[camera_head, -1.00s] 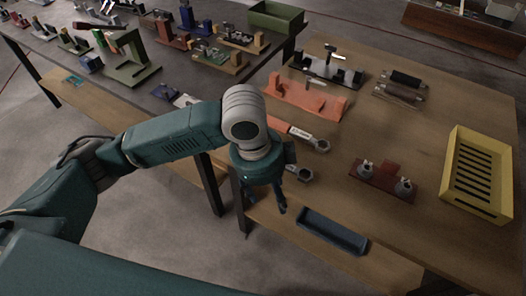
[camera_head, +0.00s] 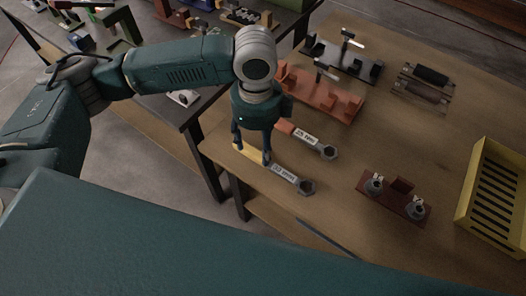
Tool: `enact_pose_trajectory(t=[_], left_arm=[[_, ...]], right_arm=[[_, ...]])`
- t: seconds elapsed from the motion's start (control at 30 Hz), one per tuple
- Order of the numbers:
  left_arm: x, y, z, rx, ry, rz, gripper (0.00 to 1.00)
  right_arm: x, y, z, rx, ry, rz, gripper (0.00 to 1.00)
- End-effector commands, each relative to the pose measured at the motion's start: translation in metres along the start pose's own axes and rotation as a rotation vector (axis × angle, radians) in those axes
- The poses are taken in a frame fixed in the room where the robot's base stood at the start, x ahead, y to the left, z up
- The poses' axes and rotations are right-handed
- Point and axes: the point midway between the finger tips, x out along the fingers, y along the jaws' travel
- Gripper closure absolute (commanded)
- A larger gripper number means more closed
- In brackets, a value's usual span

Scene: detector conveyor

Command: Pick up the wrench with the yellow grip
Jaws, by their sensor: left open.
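The wrench with the yellow grip (camera_head: 286,174) lies on the wooden table near its left edge, grip to the upper left and grey ring head to the lower right. My left gripper (camera_head: 252,154) is open and points down over the yellow grip. One finger is at the grip's far left end and the other overlaps its middle in the picture. I cannot tell whether the fingertips touch it. A second wrench with an orange-red grip (camera_head: 307,138) lies just beyond, roughly parallel. My right gripper is not in view.
An orange fixture (camera_head: 318,95) stands behind the wrenches, with a dark fixture (camera_head: 345,62) further back. A dark red block with two metal fittings (camera_head: 398,198) and a yellow slotted crate (camera_head: 492,190) are to the right. My own body covers the lower picture.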

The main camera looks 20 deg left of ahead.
Motion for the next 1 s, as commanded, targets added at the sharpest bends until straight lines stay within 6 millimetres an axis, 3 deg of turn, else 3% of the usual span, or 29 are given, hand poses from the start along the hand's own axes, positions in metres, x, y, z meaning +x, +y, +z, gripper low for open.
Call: enact_pose_trajectory(t=[0.1, 0.23, 0.37, 0.6, 0.9, 1.0], left_arm=[[0.017, 0.0, 0.0, -0.001, 0.001, 0.001, 0.43], [0.026, -0.001, 0.0, -0.002, 0.0, -0.001, 0.43], [0.038, -0.004, 0.001, -0.002, 0.0, 0.001, 0.43], [0.072, -0.008, 0.001, -0.001, 0.0, -0.001, 0.43], [0.077, -0.009, 0.001, 0.0, 0.0, -0.003, 0.43], [0.077, -0.009, 0.001, 0.0, 0.0, -0.003, 0.63]], right_arm=[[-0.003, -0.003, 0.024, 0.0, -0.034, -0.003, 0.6], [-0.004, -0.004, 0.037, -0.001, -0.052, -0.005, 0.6], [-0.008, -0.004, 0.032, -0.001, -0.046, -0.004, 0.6], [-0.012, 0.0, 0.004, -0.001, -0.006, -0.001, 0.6], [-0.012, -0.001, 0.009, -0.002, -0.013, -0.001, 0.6], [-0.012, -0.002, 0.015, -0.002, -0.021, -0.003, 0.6]])
